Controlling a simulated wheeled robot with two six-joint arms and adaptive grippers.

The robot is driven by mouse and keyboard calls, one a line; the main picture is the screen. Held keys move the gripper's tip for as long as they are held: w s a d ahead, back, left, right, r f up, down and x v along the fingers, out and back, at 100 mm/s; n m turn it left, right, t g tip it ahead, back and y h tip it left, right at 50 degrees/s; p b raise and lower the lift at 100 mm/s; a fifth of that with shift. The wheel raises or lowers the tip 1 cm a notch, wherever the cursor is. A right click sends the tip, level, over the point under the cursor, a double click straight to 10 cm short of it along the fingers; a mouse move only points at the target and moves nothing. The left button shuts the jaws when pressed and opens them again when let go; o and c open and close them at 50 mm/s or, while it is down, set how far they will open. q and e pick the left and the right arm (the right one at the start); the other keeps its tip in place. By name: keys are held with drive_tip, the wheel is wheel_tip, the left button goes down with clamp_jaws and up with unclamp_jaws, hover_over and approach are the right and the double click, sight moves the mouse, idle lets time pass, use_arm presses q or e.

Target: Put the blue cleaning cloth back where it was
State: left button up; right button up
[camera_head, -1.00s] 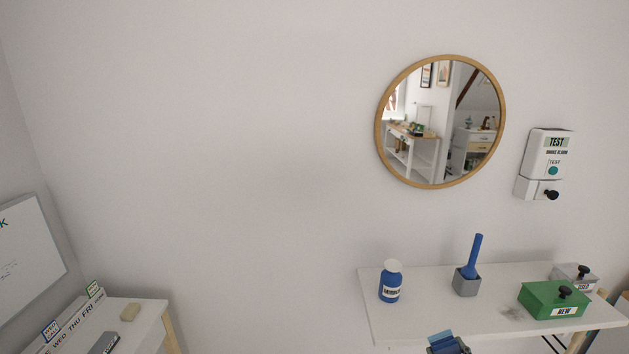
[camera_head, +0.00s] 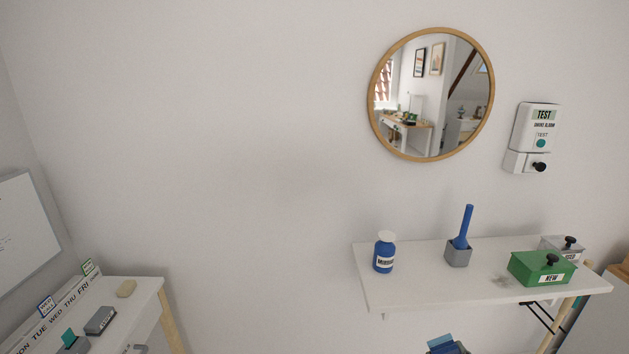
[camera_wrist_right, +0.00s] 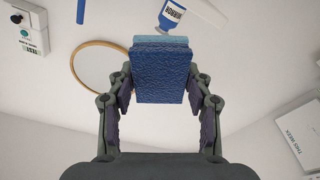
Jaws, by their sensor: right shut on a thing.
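The blue cleaning cloth (camera_wrist_right: 161,75) is a thick dark-blue block with a lighter blue strip along one edge. My right gripper (camera_wrist_right: 160,95) is shut on it, one finger on each side, in the right wrist view. In the head view the cloth (camera_head: 441,342) shows at the bottom edge, in front of and below the white shelf (camera_head: 430,289); most of the gripper there is cut off. My left gripper is in neither view.
On the shelf stand a blue bottle (camera_head: 384,256), a grey holder with a blue-handled tool (camera_head: 459,252), a green NEW box (camera_head: 541,269) and a grey box (camera_head: 562,246). A grey smudge (camera_head: 503,281) lies before the green box. A round mirror (camera_head: 374,98) hangs above.

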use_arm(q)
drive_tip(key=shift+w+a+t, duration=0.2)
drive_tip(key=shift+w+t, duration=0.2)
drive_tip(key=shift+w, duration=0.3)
use_arm(e)
drive_tip(key=w+a+f+m+h, duration=0.1)
drive_tip(key=a+f, duration=0.3)
drive_tip(key=a, duration=0.5)
drive_tip(key=shift+w+a+f+h, duration=0.25)
drive_tip(key=shift+f+h, duration=0.1)
drive_tip(key=shift+h, duration=0.15)
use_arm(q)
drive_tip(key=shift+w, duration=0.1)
use_arm(e)
drive_tip(key=shift+d, duration=0.15)
